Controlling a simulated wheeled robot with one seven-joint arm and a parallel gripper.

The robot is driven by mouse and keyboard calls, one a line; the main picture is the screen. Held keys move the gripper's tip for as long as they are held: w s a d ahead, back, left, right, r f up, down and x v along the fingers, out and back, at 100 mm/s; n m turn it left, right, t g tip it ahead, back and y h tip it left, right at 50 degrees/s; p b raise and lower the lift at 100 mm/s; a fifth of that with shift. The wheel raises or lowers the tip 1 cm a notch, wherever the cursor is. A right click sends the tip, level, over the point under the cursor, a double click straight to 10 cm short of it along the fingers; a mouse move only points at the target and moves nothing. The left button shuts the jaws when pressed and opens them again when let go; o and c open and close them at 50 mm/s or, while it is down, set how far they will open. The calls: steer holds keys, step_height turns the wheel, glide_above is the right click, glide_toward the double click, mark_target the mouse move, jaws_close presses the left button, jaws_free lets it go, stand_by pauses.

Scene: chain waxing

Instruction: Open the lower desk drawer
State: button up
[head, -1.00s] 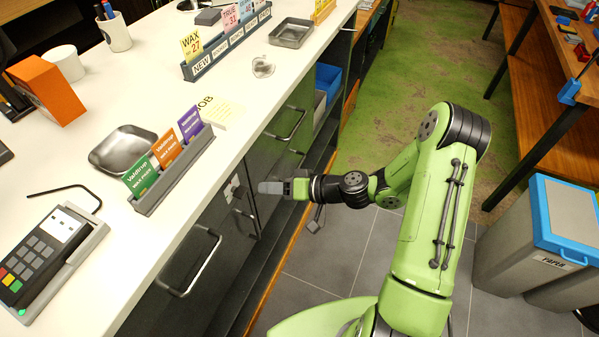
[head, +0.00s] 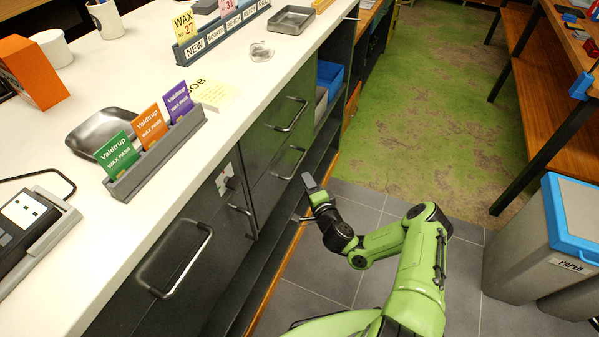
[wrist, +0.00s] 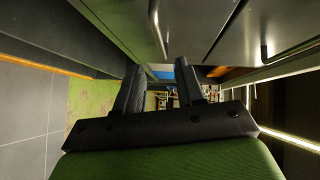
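The dark desk drawer unit stands under the white counter. In the head view its upper drawer handle (head: 290,115) is a metal bar, and the lower drawer handle (head: 291,162) sits below it. Both drawers look shut. My gripper (head: 309,182) is beside the desk front, just right of and slightly below the lower handle, apart from it and pointing along the desk. In the wrist view my gripper (wrist: 160,85) has its two dark fingers apart with nothing between them. A bar handle (wrist: 157,28) shows beyond the fingers, and another handle (wrist: 265,45) is to its right.
A larger handle (head: 183,262) is on the nearer cabinet front. A blue bin (head: 330,75) sits on an open shelf past the drawers. A grey paper bin (head: 545,240) stands at right.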

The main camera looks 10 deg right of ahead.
steer(key=w+a+f+b, duration=0.1)
steer(key=w, duration=0.7)
steer(key=shift+w, duration=0.2)
steer(key=shift+a, duration=0.15)
jaws_close()
